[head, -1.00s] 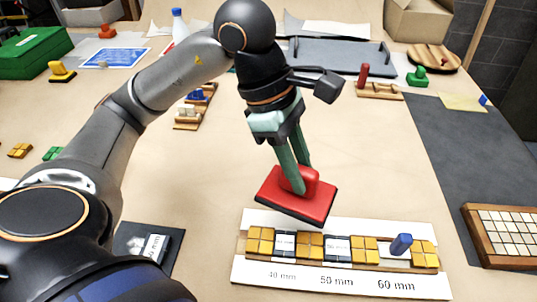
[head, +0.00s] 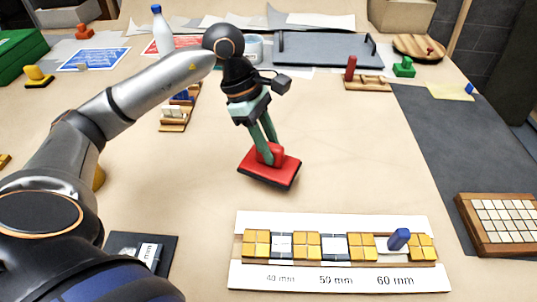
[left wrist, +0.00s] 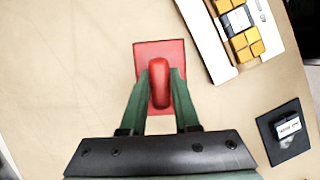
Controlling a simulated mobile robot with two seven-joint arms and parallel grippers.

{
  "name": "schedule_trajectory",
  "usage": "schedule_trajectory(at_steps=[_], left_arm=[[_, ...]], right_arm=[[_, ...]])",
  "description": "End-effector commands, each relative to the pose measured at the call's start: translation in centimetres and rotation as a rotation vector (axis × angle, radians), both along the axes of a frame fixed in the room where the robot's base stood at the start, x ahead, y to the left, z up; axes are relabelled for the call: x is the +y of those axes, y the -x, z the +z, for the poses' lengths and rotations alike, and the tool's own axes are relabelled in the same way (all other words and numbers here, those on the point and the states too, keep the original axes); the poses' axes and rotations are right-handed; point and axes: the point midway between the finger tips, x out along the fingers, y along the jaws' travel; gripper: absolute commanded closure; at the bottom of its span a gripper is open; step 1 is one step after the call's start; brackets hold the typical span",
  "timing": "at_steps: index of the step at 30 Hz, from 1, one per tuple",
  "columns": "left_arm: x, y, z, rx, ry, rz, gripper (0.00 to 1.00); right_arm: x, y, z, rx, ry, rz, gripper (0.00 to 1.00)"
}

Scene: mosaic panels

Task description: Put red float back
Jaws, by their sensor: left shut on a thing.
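The red float (head: 270,172) is a flat red slab with a dark underside and a red handle. My left gripper (head: 268,150) is shut on its handle and holds it, tilted, above the bare table, behind the mosaic strip. In the left wrist view the red float (left wrist: 160,72) shows from above, its handle between the green fingers of my left gripper (left wrist: 160,90). My right gripper is not in view.
The mosaic strip (head: 306,245) with yellow tiles and a blue-handled piece (head: 398,239) lies on a labelled white sheet at the front. A tile tray (head: 498,222) is at right, a green float (head: 404,67) and grey tray (head: 325,50) at the back. Mid-table is clear.

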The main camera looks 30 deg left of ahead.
Motion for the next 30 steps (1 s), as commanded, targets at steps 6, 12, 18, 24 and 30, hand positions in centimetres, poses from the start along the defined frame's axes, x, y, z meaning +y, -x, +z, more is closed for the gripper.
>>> schedule_trajectory(at_steps=[6,12,18,24,30], left_arm=[[0.8,-0.9,-1.5,0.000,0.001,0.001,1.00],[1.1,-1.2,-4.2,0.003,0.000,-0.001,1.00],[1.1,-1.3,-5.1,-0.002,0.001,-0.001,1.00],[1.1,-1.3,-5.2,-0.002,0.001,-0.001,1.00],[1.2,-1.3,-5.4,0.000,0.000,-0.001,0.59]], right_arm=[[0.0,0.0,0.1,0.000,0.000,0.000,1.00],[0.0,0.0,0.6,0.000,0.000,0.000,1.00],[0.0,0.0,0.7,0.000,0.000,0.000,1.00],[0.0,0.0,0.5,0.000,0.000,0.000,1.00],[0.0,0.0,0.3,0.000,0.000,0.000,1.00]])
